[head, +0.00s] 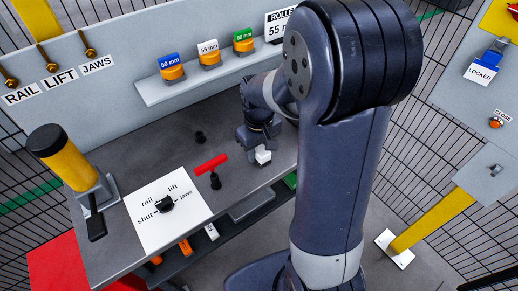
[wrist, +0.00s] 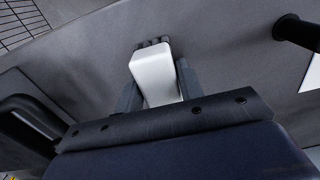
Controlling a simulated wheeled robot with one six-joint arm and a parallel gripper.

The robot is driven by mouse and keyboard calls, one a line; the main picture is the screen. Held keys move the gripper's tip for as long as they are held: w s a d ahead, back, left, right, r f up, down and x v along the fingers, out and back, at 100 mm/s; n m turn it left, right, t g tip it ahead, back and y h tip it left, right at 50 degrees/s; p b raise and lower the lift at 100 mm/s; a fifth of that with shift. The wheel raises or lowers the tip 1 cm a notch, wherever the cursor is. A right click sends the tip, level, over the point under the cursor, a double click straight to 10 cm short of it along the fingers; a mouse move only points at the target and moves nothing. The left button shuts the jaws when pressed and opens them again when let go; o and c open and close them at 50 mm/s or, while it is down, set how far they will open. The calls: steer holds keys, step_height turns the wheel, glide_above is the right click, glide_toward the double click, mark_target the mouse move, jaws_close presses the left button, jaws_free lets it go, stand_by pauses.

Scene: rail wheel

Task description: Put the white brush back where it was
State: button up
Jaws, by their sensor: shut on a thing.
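The white brush (wrist: 153,74) is between the two grey fingers of my gripper (wrist: 158,88) in the wrist view, with its dark knobbly end pointing away from the gripper. In the head view my gripper (head: 262,149) points down over the right part of the grey bench top (head: 150,165). The white end of the brush also shows there (head: 263,157) below the fingers. My gripper is shut on the brush. I cannot tell whether the brush touches the bench. My arm hides the bench's right end.
A red-handled lever (head: 211,165) and a small black knob (head: 200,137) stand left of my gripper. A white dial panel (head: 167,207) and a yellow post (head: 68,165) are farther left. A lower shelf (head: 200,255) carries small orange and white items.

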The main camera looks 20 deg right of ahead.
mark_target(259, 148)
steer(key=o, duration=1)
steer(key=shift+f, duration=0.1)
step_height(259, 148, up, 12)
steer(key=shift+r, duration=0.2)
step_height(259, 148, down, 12)
steer(key=shift+s+f, duration=0.1)
steer(key=shift+r, duration=1.15)
